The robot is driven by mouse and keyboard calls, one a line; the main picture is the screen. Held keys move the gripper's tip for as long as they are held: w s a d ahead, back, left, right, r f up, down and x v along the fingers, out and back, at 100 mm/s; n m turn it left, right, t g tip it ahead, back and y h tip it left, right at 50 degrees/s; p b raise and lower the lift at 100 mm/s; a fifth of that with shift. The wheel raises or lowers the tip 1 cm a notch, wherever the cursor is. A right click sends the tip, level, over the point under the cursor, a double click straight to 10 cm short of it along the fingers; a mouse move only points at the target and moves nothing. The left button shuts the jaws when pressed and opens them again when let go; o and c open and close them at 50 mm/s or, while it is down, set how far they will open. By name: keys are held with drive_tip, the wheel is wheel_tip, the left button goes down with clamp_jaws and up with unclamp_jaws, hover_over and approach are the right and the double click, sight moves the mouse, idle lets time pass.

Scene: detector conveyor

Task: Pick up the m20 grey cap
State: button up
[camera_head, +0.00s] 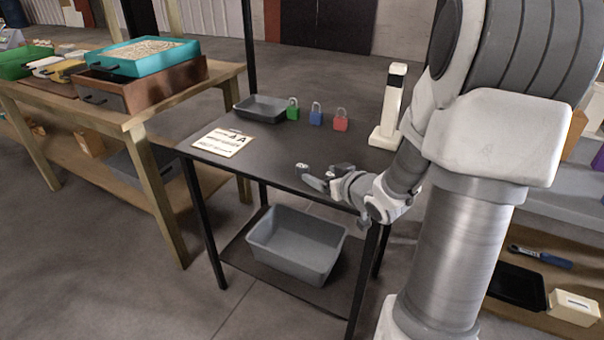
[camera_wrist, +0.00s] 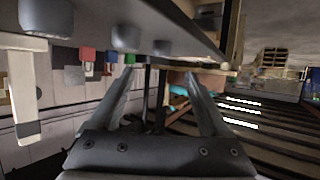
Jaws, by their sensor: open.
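Several rounded grey caps stand on the dark table (camera_head: 262,150) near its front edge. In the head view one small grey cap (camera_head: 302,167) shows beside my fingers; the others are mostly hidden by my gripper and arm. I cannot tell which is the m20. My gripper (camera_head: 319,175) is at the table's front edge. Its two fingers (camera_wrist: 160,75) are spread apart with nothing between them.
Green (camera_head: 293,112), blue (camera_head: 316,118) and red (camera_head: 341,124) padlocks stand farther back, with a white post (camera_head: 392,105) to their right. A dark tray (camera_head: 260,108) and a printed sheet (camera_head: 222,142) lie left. A grey bin (camera_head: 297,246) sits below.

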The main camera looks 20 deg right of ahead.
sight(306, 169)
drive_tip(key=b+x, duration=0.1)
drive_tip(key=x, duration=0.3)
drive_tip(key=shift+w+f, duration=0.1)
drive_tip(key=b+x, duration=0.1)
drive_tip(key=x, duration=0.1)
drive_tip(key=b+x, duration=0.1)
drive_tip(key=x, duration=0.1)
drive_tip(key=shift+a+f, duration=0.2)
drive_tip(key=shift+f, duration=0.1)
drive_tip(key=shift+w+f, duration=0.1)
drive_tip(key=shift+w, duration=0.4)
clamp_jaws()
